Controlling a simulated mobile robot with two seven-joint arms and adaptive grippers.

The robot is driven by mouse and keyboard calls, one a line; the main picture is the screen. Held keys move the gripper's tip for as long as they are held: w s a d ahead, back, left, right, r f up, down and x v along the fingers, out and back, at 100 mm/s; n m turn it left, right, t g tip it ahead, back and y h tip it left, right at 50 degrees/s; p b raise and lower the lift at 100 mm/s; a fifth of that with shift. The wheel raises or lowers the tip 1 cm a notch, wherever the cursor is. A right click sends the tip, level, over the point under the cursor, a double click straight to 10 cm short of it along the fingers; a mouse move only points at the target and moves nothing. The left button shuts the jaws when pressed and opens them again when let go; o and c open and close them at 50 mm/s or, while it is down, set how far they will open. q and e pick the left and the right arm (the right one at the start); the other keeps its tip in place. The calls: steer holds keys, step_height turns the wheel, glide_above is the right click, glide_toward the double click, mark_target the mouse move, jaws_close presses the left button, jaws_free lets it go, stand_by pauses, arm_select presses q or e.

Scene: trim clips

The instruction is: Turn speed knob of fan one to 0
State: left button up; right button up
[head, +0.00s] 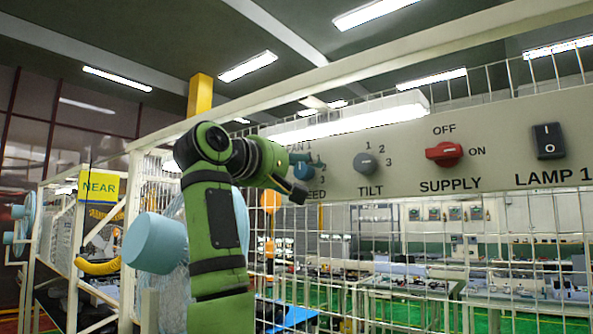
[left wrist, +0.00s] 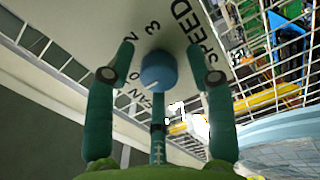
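The blue speed knob of fan one (head: 301,171) sits on the grey panel above the printed word SPEED, partly hidden behind my left gripper (head: 300,178) in the head view. In the left wrist view the knob (left wrist: 158,72) shows as a round blue cap with a short pale mark near its lower left edge. The scale number 3 is readable above it; which number the mark points at is hard to tell. My left gripper's fingers (left wrist: 160,46) are open, one on each side of the knob, with a visible gap on both sides. My right gripper is not in view.
To the right on the panel (head: 410,180) are the tilt knob (head: 366,164), the red supply knob (head: 444,153) and the lamp 1 switch (head: 548,141). Wire mesh (head: 400,270) lies below the panel. A yellow NEAR sign (head: 98,186) stands at left.

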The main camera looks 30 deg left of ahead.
arm_select(q)
steer(key=shift+w+d, duration=0.1)
steer(key=shift+r, duration=0.1)
steer(key=s, duration=1.2)
steer(key=shift+a, duration=0.45)
